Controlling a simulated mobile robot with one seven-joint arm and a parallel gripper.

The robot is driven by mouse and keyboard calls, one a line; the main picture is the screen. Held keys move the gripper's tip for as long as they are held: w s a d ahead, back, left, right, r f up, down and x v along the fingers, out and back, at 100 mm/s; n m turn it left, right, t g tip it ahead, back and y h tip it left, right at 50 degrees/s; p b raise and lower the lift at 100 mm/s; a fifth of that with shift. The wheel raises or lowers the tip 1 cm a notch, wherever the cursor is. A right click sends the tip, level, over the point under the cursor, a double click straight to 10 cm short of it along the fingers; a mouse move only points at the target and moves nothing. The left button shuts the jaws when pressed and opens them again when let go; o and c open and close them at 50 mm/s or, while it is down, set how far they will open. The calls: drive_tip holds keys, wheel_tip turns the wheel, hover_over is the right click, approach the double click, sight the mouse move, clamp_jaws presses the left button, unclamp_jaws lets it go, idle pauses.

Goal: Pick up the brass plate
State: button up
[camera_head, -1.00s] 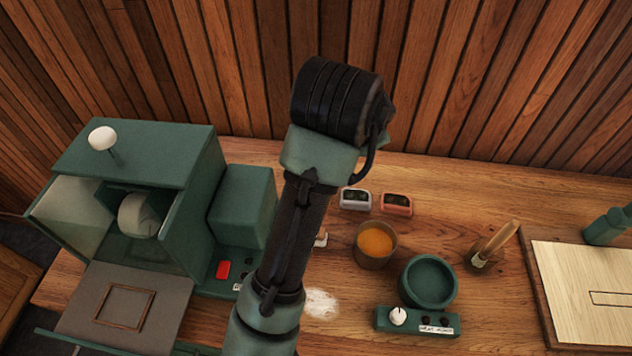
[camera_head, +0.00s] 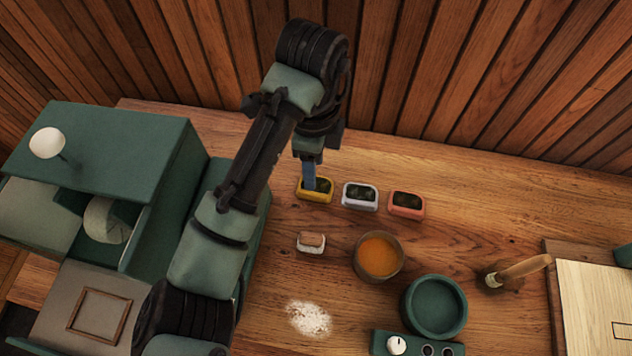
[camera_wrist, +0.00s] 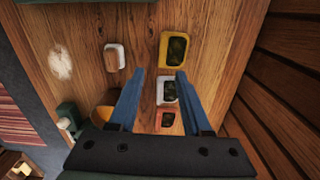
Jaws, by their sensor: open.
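No thing is plainly a brass plate; the nearest in colour is a small yellow-rimmed dish (camera_head: 328,195) with dark contents, left in a row with a white one (camera_head: 360,197) and an orange-red one (camera_head: 407,205). My gripper (camera_head: 309,186) points down at the yellow dish in the head view, its blue finger overlapping it; contact cannot be told. The yellow dish (camera_wrist: 164,49) lies beyond the fingertips, and the white dish (camera_wrist: 165,92) shows between the fingers.
A white block with a brown top (camera_head: 311,247), an orange-filled pot (camera_head: 378,257), a green bowl (camera_head: 435,306) and white powder (camera_head: 310,318) lie on the wooden bench. A brush (camera_head: 515,270) and pale board (camera_head: 595,300) are right. A green machine (camera_head: 110,150) stands left; slatted wall behind.

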sight(314, 193)
wheel_tip(314, 193, down, 4)
drive_tip(key=shift+s+d+r+b, duration=0.1)
drive_tip(key=shift+r+b, duration=0.1)
drive_tip(key=shift+b, duration=0.45)
drive_tip(key=shift+w+f+b, duration=0.15)
drive_tip(key=shift+f+b, duration=0.35)
drive_tip(key=shift+f, duration=0.95)
drive_tip(key=shift+w+f+b, duration=0.1)
drive_tip(key=shift+f+b, duration=0.35)
drive_tip(key=shift+f, duration=1)
clamp_jaws()
